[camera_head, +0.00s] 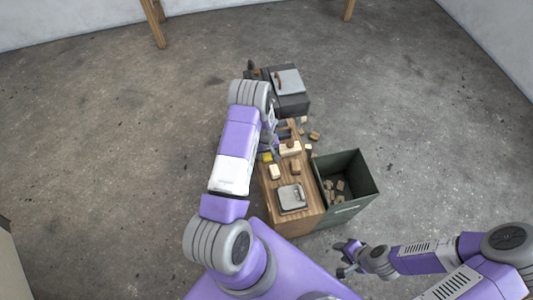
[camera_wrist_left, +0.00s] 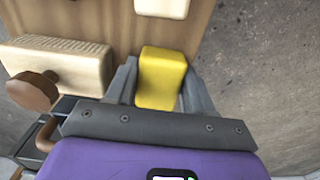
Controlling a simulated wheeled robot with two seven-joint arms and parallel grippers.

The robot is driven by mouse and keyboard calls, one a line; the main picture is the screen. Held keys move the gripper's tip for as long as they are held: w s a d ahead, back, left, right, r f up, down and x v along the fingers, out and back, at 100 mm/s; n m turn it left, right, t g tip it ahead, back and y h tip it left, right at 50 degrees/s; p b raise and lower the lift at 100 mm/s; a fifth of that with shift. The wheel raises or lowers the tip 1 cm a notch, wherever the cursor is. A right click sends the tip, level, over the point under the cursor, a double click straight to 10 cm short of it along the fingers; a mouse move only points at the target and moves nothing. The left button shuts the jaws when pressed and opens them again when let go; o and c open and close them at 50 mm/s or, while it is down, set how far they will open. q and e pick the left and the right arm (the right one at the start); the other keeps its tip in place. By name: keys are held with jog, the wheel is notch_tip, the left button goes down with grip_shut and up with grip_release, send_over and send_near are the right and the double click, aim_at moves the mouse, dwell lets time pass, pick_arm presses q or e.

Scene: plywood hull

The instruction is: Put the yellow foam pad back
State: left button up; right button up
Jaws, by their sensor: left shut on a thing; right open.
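The yellow foam pad (camera_head: 267,157) shows at the left edge of the wooden bench top in the head view. In the left wrist view the yellow foam pad (camera_wrist_left: 161,78) sits between the two grey fingers. My left gripper (camera_wrist_left: 160,85) is shut on it. In the head view my left arm partly hides this gripper (camera_head: 269,148). I cannot tell whether the pad touches the bench or hangs just above it. My right gripper (camera_head: 346,260) is open and empty, low over the floor, in front of the green bin.
The wooden bench (camera_head: 270,202) carries a cream block (camera_head: 275,172), a planer-like block with a knob (camera_wrist_left: 62,68) and a grey metal tray (camera_head: 292,197). A green bin (camera_head: 362,180) with several wood pieces stands to its right. A dark toolbox (camera_head: 292,104) stands behind. Open floor surrounds them.

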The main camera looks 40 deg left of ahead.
pick_arm(q)
jog(key=o, duration=1)
notch_tip(320, 180, up, 12)
jog(key=p, duration=0.4)
jog(key=s+d+f+m+h, duration=0.1)
jog(key=s+d+m, duration=0.1)
jog(key=s+d, duration=0.2)
jog(key=s+d+f+m+h, duration=0.1)
jog(key=s+d, duration=0.3)
jog(key=d, duration=0.6)
jog(key=s+d+f+m+h, duration=0.1)
jog(key=s+d+m, duration=0.1)
jog(key=s+d, duration=0.2)
jog(key=shift+d+f+m, duration=0.1)
jog(key=shift+d+m, duration=0.3)
jog(key=shift+d, duration=1.3)
jog(key=s+d+r+m+h, duration=0.1)
jog(key=s+d, duration=0.3)
jog(key=shift+s+d+r+m+t, duration=0.2)
jog(key=shift+d+r+m+t, duration=0.1)
jog(key=shift+d+m, duration=0.1)
jog(key=shift+a+r, duration=0.1)
